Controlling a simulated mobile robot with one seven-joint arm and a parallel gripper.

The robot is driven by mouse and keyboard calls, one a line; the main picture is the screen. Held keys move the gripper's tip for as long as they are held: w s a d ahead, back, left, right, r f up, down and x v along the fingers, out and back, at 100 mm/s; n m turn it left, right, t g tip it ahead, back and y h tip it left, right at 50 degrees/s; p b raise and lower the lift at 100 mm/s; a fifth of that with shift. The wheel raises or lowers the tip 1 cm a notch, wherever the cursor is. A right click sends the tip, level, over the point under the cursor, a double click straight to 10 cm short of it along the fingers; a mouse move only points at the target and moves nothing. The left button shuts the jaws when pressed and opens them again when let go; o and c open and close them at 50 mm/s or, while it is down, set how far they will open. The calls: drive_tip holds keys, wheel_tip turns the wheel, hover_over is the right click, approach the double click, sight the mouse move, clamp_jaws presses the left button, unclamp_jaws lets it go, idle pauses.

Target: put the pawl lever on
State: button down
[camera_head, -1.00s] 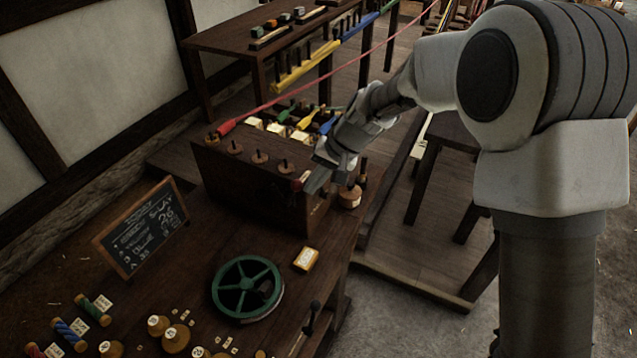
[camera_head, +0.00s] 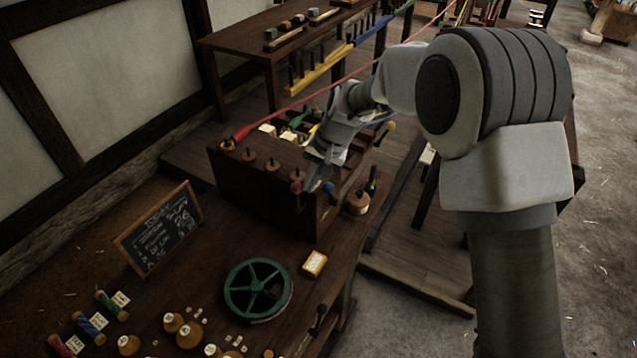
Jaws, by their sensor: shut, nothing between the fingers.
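My gripper (camera_head: 311,188) is shut and empty at the near right part of a dark wooden box (camera_head: 248,195) on the bench. Whether the fingers touch either knob is too small to tell. A black-handled lever (camera_head: 318,318) is at the bench's right edge. I cannot tell for sure which of these is the pawl lever.
A green spoked wheel (camera_head: 257,289), a cream block (camera_head: 314,264) and a chalkboard (camera_head: 158,229) are on the bench. Several spools and weights lie at the front left. A red rope (camera_head: 330,88) runs from the box to the upper right.

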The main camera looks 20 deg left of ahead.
drive_tip(key=shift+w+a+r, duration=0.1)
drive_tip(key=shift+a+r, duration=0.05)
drive_tip(key=shift+a, duration=1)
drive_tip(key=shift+w+a+r, duration=0.1)
drive_tip(key=shift+a+r, duration=0.05)
drive_tip(key=shift+a, duration=0.95)
drive_tip(key=shift+s+a, duration=0.1)
drive_tip(key=shift+a, duration=0.1)
drive_tip(key=shift+d, duration=0.1)
drive_tip(key=shift+d+r, duration=0.15)
wheel_tip(320, 180, up, 12)
drive_tip(key=w, duration=0.1)
drive_tip(key=shift+w+d+f, duration=0.25)
drive_tip(key=shift+w+d, duration=0.15)
drive_tip(key=shift+d, duration=0.05)
